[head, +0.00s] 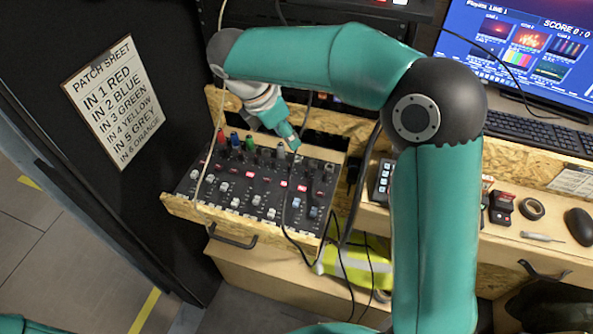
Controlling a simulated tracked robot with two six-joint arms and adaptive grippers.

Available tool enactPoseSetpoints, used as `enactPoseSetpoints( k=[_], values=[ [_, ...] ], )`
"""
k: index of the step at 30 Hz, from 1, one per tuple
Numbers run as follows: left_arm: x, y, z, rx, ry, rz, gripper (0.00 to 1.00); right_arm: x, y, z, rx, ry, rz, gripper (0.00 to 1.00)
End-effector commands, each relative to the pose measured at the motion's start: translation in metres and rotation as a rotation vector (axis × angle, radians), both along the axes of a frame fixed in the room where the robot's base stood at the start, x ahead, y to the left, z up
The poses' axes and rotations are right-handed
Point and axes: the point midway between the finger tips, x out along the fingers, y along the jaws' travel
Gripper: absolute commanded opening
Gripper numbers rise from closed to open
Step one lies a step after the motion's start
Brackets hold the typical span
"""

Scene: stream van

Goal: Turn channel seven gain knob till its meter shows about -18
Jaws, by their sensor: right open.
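The black audio mixer (226,203) sits in a chipboard tray, with a row of knobs along its back, white and grey fader caps along its front and small red lit displays between. The displays are too small to read, and I cannot tell which knob or meter belongs to channel seven. My right gripper (295,147), teal, reaches down over the back right of the mixer, by the rear knobs. It is open; whether it touches a knob cannot be told, and it hides part of the back row. My left gripper is not in view.
Red, blue and green plugs (235,141) stand at the mixer's back left. A black cable (287,218) hangs across its right side. A patch sheet (114,101) hangs on the left wall. A keyboard (535,133), tape roll (531,208) and mouse (579,227) lie on the right desk.

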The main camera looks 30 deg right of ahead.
Motion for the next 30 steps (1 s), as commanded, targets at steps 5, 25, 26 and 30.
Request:
enactPoseSetpoints(
  k=[5, 25, 26, 30],
  values=[
    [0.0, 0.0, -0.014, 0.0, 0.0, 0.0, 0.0, 0.002, 0.002, -0.017, 0.0, 0.001, 0.008, 0.42],
    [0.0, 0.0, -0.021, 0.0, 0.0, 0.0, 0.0, 0.006, -0.037, -0.127, 0.001, 0.006, 0.02, 0.42],
    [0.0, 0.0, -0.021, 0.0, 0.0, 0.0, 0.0, 0.007, -0.039, -0.132, 0.0, 0.007, 0.021, 0.42],
    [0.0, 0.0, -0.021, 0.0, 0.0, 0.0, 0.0, 0.007, -0.047, -0.152, 0.001, 0.004, 0.021, 0.42]
  ],
)
